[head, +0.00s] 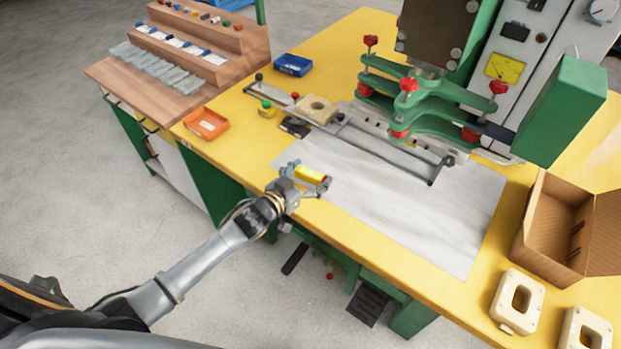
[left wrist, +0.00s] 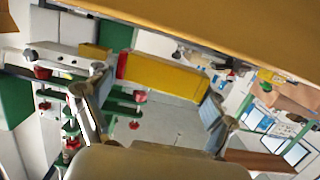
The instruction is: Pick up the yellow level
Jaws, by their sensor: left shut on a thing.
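The yellow level (head: 310,174) is a small yellow bar with a red end. It is between the fingers of my left gripper (head: 307,178), over the front left edge of the grey sheet on the yellow table. In the left wrist view the level (left wrist: 165,73) spans the space between the two fingertips of my left gripper (left wrist: 156,98), which is shut on it. I cannot tell from these views whether the level is clear of the table. My right gripper is not in view.
A green press with red knobs (head: 408,84) stands behind the grey sheet (head: 430,215). An orange tray (head: 206,123) and a blue tray (head: 293,65) are at the left. A cardboard box (head: 548,235) and cream blocks (head: 517,301) are at the right.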

